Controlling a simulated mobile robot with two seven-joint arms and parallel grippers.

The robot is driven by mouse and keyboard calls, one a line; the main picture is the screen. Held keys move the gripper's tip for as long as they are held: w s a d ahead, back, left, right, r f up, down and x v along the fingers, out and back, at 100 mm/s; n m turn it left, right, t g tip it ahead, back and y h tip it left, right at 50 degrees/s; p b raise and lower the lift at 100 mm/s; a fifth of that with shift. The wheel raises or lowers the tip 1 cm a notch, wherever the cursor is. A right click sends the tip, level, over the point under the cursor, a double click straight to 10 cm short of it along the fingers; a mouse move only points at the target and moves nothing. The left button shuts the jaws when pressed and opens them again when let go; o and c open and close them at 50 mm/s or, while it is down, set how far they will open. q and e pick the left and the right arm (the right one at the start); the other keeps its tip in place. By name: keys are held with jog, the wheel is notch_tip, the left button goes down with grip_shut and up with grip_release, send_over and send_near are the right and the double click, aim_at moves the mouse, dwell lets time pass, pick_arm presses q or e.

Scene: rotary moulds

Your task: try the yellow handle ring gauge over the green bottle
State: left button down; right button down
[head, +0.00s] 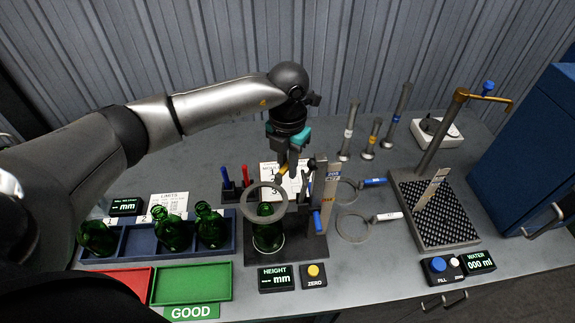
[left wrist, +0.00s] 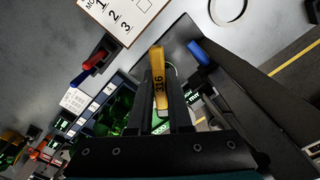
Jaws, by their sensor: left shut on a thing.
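My left gripper (head: 285,168) is shut on the yellow handle of the ring gauge (head: 284,170). In the left wrist view the handle (left wrist: 158,75), marked 316, stands between the fingers (left wrist: 160,100). The grey ring (head: 247,205) is held out over the green bottle (head: 268,238), which stands upright on the dark base of the height gauge (head: 290,248). In the head view the ring overlaps the bottle's top; I cannot tell whether it is above the mouth or around the neck. My right gripper is out of view.
The height gauge's upright (head: 321,195) stands close right of the bottle. Blue- and white-handled ring gauges (head: 353,240) lie further right. A blue rack (head: 137,241) holds several green bottles at left. Red (head: 118,283) and green trays (head: 190,284) lie in front.

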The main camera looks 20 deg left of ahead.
pick_arm(q)
jog(key=shift+f, duration=0.2)
jog(key=shift+f+b, duration=2.4)
jog(key=shift+f, duration=0.3)
jog(key=shift+f+b, duration=3.9)
jog(key=shift+f, duration=1)
